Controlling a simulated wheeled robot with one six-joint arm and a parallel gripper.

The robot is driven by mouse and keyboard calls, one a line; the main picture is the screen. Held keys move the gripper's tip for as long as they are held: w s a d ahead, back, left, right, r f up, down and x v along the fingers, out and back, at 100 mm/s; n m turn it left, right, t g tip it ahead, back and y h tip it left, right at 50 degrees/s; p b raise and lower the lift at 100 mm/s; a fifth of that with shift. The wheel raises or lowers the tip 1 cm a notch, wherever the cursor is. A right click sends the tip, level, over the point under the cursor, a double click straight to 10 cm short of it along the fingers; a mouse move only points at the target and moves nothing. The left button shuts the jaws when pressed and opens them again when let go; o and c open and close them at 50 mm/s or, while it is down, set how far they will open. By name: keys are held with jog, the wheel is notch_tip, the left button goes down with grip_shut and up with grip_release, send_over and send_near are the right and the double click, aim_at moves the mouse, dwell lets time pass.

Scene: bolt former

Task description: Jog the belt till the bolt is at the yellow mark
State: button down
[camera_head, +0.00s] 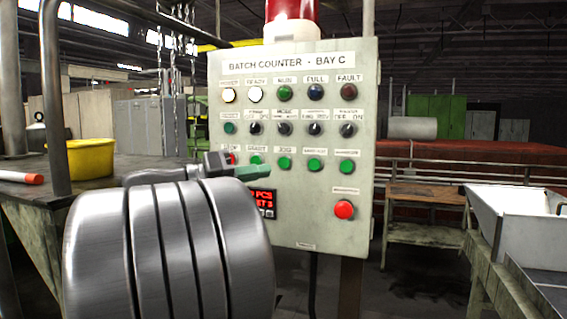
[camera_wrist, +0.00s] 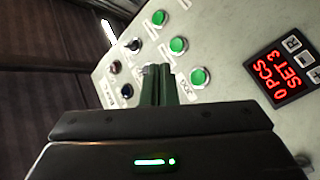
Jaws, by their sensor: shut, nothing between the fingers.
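The batch counter panel (camera_head: 295,215) stands upright before me. Its green JOG button (camera_head: 285,163) is in the lower row, and it also shows in the wrist view (camera_wrist: 199,77) just right of the fingertips. My gripper (camera_head: 268,171) is shut and empty, its green fingers pointing at the panel beside the JOG button. In the wrist view the fingertips (camera_wrist: 158,72) lie left of the JOG label; I cannot tell whether they touch the panel. The belt, the bolt and the yellow mark cannot be made out in either view.
The red display (camera_head: 262,198) reads 0 PCS, SET 3. A red button (camera_head: 344,210) sits lower right on the panel. A dark bench with a yellow bowl (camera_head: 90,158) stands left. A white trough (camera_head: 525,215) stands right. My arm blocks the lower left.

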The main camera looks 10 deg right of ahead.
aim_at(284, 162)
jog(key=w+d+p, duration=0.2)
jog(key=w+d, duration=0.2)
jog(key=w, duration=0.3)
jog(key=shift+d, duration=0.3)
dwell(1.8)
jog(key=shift+w+d, duration=0.25)
jog(key=shift+w, duration=0.05)
